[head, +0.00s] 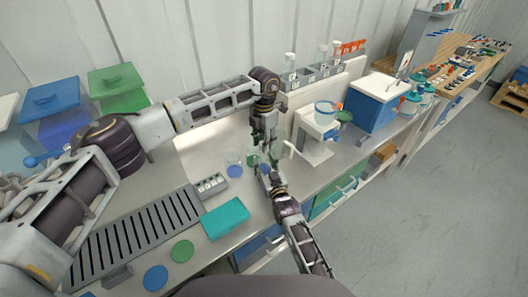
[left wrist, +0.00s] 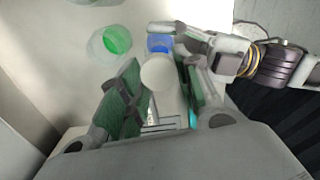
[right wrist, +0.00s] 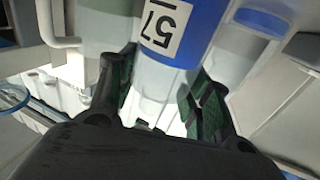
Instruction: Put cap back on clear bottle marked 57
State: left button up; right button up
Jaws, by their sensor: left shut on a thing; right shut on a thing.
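The clear bottle marked 57 (right wrist: 168,75) fills the middle of the right wrist view, with blue in it and its label upside down in the picture. My right gripper (right wrist: 160,98) is shut on it, one finger on each side. In the left wrist view a round white cap (left wrist: 158,73) sits between the fingers of my left gripper (left wrist: 153,88), which is shut on it. In the head view the left gripper (head: 263,140) is just above the right gripper (head: 266,172). The fingers hide most of the bottle there, and I cannot tell if the cap touches it.
A clear vessel with green inside (left wrist: 117,40) stands close by on the bench. A vessel with blue inside (head: 235,168) stands left of the grippers. A white stand (head: 316,135) is close on the right.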

aim_at(264, 157)
pick_arm(q)
jog(key=shift+f, duration=1.8)
jog(key=shift+f, duration=0.15)
jog(key=shift+f, duration=0.75)
jog(key=shift+f, duration=0.5)
jog(key=shift+s+a+f, duration=0.1)
jog(key=shift+s+f, duration=0.05)
jog(key=shift+f, duration=0.35)
dwell(0.5)
jog(key=shift+r, duration=0.15)
jog(key=shift+r, duration=0.3)
jog(key=shift+r, duration=0.25)
dwell(0.3)
jog(key=shift+r, duration=0.2)
dwell(0.8)
